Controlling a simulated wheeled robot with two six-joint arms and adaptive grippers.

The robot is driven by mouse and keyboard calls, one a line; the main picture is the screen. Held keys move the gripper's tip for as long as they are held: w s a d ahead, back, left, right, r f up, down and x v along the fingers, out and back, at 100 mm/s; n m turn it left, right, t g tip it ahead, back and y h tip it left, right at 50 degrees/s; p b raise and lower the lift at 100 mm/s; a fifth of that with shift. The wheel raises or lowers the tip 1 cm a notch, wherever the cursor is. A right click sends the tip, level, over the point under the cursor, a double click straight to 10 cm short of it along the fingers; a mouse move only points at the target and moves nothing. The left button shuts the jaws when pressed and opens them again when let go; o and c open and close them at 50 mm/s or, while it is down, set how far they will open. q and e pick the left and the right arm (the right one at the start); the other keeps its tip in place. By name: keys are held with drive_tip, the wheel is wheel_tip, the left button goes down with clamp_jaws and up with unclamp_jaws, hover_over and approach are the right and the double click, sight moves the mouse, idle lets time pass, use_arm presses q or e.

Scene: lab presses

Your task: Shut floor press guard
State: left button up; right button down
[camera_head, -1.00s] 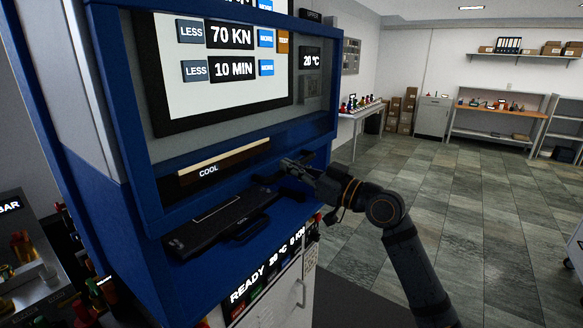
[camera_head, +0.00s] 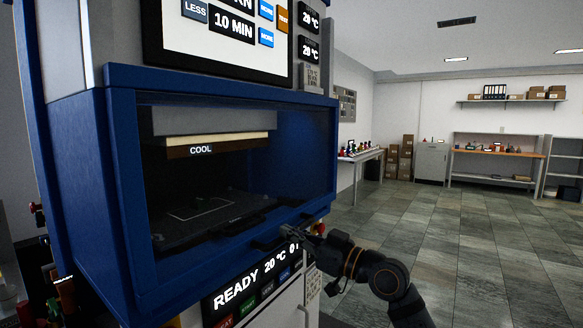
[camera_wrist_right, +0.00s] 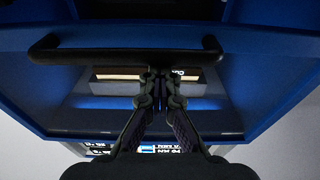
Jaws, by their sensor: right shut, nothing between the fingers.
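The floor press (camera_head: 63,150) stands at the left of the head view. Its guard (camera_head: 118,190), a blue frame with a clear pane, is low in front of the press chamber. The upper platen, labelled COOL (camera_head: 201,150), and the dark lower platen (camera_head: 205,212) show behind the pane. The guard's dark bar handle (camera_head: 268,240) is at its lower edge; in the right wrist view the handle (camera_wrist_right: 90,50) runs across the fingertips. My right gripper (camera_head: 312,232) is shut and empty at the handle; I cannot tell whether it touches. My left gripper is out of view.
A touch panel (camera_head: 218,35) is above the guard, and a READY display (camera_head: 236,290) is below it. Open tiled floor (camera_head: 440,240) lies to the right. A side table (camera_head: 362,156), boxes and a workbench (camera_head: 495,153) stand at the back.

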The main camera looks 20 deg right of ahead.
use_arm(q)
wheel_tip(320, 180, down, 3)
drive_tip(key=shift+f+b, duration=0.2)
drive_tip(key=shift+b, duration=0.7)
use_arm(e)
wheel_tip(320, 180, down, 4)
drive_tip(key=shift+w+r, duration=0.1)
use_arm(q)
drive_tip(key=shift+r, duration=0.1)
use_arm(e)
wheel_tip(320, 180, up, 5)
drive_tip(key=p, duration=0.4)
use_arm(q)
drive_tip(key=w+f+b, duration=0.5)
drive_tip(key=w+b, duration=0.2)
drive_tip(key=b, duration=0.6)
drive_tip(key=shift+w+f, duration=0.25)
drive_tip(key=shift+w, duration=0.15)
use_arm(e)
drive_tip(key=v, duration=0.9)
drive_tip(key=shift+f, duration=0.2)
